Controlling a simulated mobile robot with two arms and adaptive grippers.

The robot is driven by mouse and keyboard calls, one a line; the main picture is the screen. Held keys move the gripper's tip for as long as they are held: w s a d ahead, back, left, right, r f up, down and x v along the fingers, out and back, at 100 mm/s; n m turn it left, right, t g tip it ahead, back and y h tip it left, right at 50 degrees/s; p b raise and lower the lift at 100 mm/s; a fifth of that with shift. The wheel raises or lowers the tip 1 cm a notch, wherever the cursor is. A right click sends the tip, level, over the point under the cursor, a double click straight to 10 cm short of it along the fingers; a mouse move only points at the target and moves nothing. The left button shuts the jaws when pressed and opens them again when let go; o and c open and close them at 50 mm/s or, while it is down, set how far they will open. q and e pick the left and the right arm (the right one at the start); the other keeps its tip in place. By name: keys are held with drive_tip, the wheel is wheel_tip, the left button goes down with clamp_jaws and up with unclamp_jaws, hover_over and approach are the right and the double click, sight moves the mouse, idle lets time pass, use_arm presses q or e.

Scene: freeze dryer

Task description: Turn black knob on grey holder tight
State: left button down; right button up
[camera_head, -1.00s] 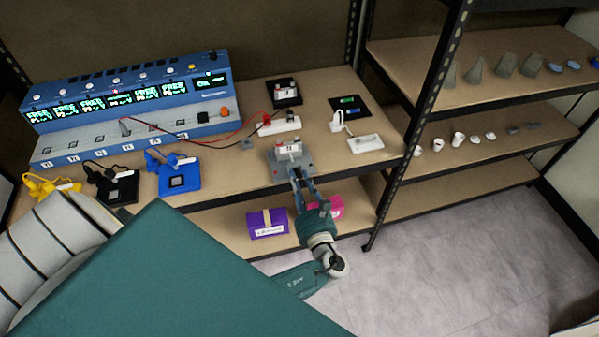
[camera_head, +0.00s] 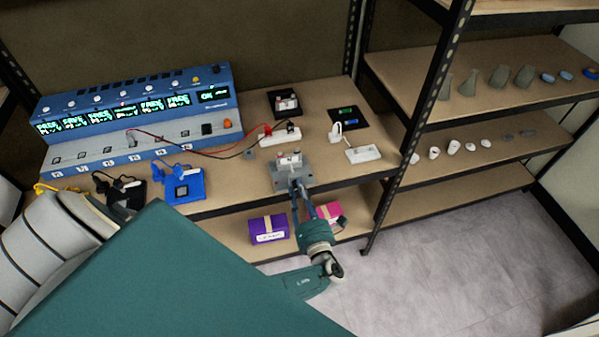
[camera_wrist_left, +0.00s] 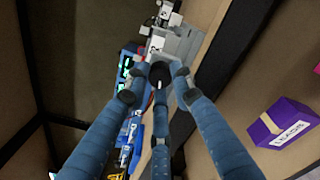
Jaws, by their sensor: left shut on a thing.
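The grey holder (camera_head: 305,177) stands at the front edge of the table, with a small white and grey part on top. It also shows at the top of the left wrist view (camera_wrist_left: 186,42). My left gripper (camera_head: 298,188) is at the holder's front side. In the left wrist view its blue fingers (camera_wrist_left: 160,78) close around the black knob (camera_wrist_left: 160,70), which sits against the holder's front. The knob is hidden behind the fingers in the head view. How tight it is cannot be seen. My right gripper is not in view.
A blue instrument (camera_head: 135,113) with lit displays stands at the back left. A white power strip (camera_head: 281,135) and cables lie behind the holder. A purple box (camera_head: 268,229) and a pink box (camera_head: 329,213) sit on the shelf below.

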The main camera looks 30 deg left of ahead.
use_arm(q)
drive_tip(key=m+p, duration=0.3)
drive_tip(key=m, duration=1.3)
drive_tip(key=shift+d, duration=0.1)
drive_tip(key=shift+f+m, duration=0.1)
drive_tip(key=shift+m, duration=1.8)
drive_tip(key=c, duration=1.5)
unclamp_jaws()
drive_tip(key=shift+o, duration=0.2)
